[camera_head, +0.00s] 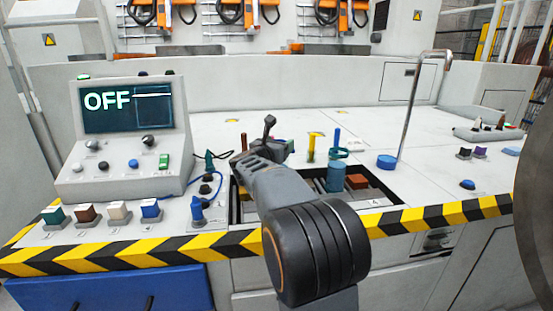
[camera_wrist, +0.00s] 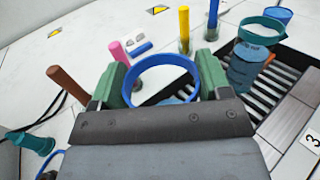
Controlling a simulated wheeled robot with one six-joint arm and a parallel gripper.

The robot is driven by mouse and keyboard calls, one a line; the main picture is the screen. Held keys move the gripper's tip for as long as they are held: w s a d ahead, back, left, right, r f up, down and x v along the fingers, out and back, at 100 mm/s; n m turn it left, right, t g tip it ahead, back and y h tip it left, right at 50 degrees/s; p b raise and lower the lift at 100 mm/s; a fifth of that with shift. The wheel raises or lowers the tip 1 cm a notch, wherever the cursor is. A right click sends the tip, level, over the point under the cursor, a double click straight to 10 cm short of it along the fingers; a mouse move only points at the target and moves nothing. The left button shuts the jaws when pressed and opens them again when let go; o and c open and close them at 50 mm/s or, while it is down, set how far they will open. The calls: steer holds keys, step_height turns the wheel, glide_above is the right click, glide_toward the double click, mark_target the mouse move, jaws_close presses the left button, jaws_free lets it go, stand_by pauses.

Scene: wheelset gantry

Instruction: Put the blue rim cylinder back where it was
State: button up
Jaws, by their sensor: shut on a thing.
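In the wrist view my gripper (camera_wrist: 163,76) has its two green fingers closed on opposite sides of a blue rim cylinder (camera_wrist: 163,60). Its blue rim shows as an open ring, and the white table and part of the slotted tray show through it. Its lower part is hidden by my gripper body. The slotted black tray (camera_wrist: 282,96) lies just beyond and to the right. In the head view my arm covers much of the tray's left part, and the grip itself is not clear there.
A yellow peg (camera_wrist: 184,24), a pink peg (camera_wrist: 118,50) and a brown peg (camera_wrist: 66,83) stand nearby. A teal ring (camera_wrist: 262,30) and a teal cylinder (camera_wrist: 247,68) are to the right. The panel (camera_head: 128,125) reads OFF.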

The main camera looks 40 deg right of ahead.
steer(key=shift+w+f, duration=0.25)
steer(key=shift+f, duration=0.05)
steer(key=shift+w+f+b, duration=0.2)
steer(key=shift+f+b, duration=0.55)
steer(key=shift+f, duration=1.1)
steer(key=o, duration=1.4)
steer(key=shift+c, duration=0.2)
steer(key=p+v, duration=0.1)
steer(key=v, duration=1.1)
